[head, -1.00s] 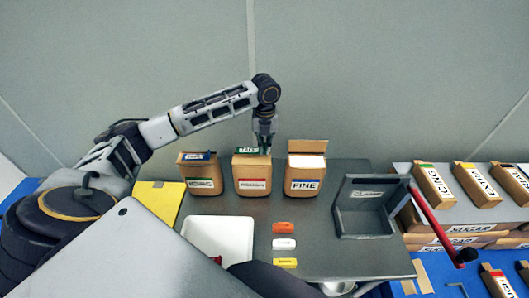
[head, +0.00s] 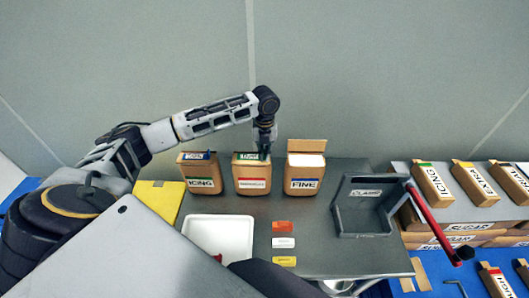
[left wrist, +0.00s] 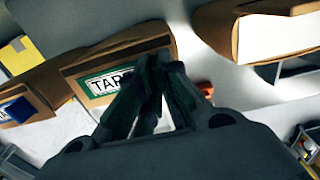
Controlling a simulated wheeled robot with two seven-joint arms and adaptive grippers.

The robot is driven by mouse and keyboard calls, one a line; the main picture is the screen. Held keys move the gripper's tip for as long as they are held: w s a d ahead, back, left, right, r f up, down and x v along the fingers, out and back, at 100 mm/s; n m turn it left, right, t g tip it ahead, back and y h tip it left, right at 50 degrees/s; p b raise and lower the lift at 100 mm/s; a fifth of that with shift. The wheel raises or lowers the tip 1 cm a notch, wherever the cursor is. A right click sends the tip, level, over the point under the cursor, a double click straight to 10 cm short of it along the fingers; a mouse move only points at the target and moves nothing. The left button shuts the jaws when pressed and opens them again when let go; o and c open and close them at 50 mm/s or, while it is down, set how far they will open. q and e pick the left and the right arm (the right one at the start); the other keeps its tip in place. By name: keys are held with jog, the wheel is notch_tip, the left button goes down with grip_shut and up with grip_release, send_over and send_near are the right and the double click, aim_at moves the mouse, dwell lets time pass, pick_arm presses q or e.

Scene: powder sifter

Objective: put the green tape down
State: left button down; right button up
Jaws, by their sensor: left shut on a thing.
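The green tape (head: 246,156) is a small green-bordered strip with a white face at the open top of the middle box (head: 253,173). In the left wrist view the tape (left wrist: 104,82) shows the letters "TAR", with its right end hidden behind the fingers. My left gripper (head: 264,153) points down and is shut on that right end of the tape. The left wrist view shows the fingertips (left wrist: 152,68) close together. I cannot tell whether the tape touches the box. My right gripper is not in view.
A box marked "ICING" (head: 200,171) with a blue strip stands left, and a "FINE" box (head: 304,171) right. In front are a white tray (head: 248,238) and orange, white and yellow pieces (head: 283,243). A grey holder (head: 364,219) stands right, beside a red bar (head: 429,219).

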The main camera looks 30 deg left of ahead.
pick_arm(q)
jog(key=shift+f, duration=0.1)
jog(key=c, duration=1.6)
grip_release()
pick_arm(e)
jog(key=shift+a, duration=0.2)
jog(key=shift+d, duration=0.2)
pick_arm(q)
jog(key=shift+r, duration=0.35)
notch_tip(320, 180, up, 12)
jog(key=shift+f+b, duration=0.25)
jog(key=shift+b, duration=0.9)
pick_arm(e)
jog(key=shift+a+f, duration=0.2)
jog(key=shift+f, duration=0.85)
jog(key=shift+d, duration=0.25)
